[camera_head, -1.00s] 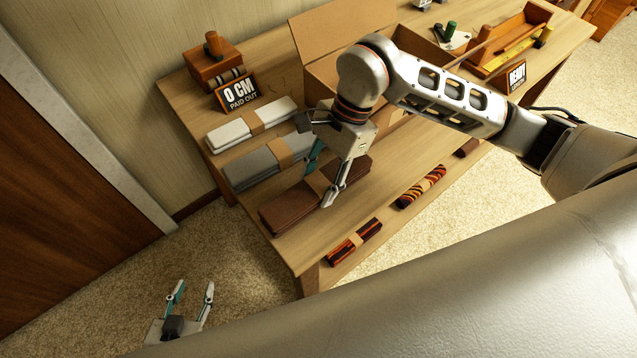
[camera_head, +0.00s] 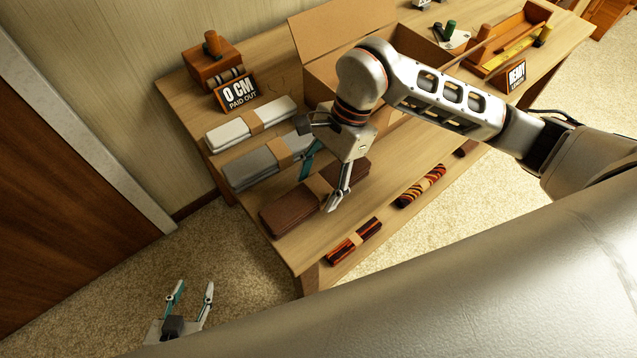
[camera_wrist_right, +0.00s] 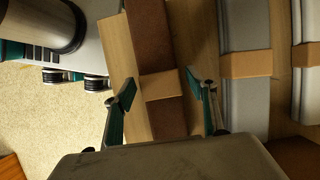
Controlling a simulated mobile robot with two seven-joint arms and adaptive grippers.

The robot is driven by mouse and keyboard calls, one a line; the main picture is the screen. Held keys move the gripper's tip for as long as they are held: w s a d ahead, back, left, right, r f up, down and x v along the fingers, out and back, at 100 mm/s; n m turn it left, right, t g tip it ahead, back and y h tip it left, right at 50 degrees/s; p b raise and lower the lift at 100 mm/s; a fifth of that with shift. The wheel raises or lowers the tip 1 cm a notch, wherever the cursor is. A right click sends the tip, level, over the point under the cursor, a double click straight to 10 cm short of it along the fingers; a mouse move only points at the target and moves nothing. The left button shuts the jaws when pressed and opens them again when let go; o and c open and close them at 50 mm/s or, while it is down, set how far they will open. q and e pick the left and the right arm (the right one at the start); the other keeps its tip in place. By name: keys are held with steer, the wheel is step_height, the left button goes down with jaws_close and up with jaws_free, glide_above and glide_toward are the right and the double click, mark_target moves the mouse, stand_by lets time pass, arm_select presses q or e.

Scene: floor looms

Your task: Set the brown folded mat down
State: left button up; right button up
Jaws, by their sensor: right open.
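The brown folded mat (camera_head: 290,212) lies flat on the table near its front left corner, with a tan band around its middle. My right gripper (camera_head: 317,194) is open above the mat at the band, one finger on each side. In the right wrist view, the mat (camera_wrist_right: 152,38) and its band pass between the open fingers (camera_wrist_right: 160,78), with a gap on both sides. Part of the mat is hidden behind the gripper in the head view. My left gripper (camera_head: 192,288) is open and empty over the carpet, low at the left.
A grey folded mat (camera_head: 252,170) and a white one (camera_head: 230,132) lie behind the brown mat. Patterned rolls (camera_head: 354,240) lie along the front edge. An open cardboard box (camera_head: 345,30), a "0 CM" sign (camera_head: 238,93) and a wooden tray (camera_head: 510,35) stand further back.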

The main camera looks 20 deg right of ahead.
steer(key=v, duration=1.1)
steer(key=shift+r+p, duration=0.35)
steer(key=shift+r, duration=0.05)
steer(key=shift+d, duration=0.1)
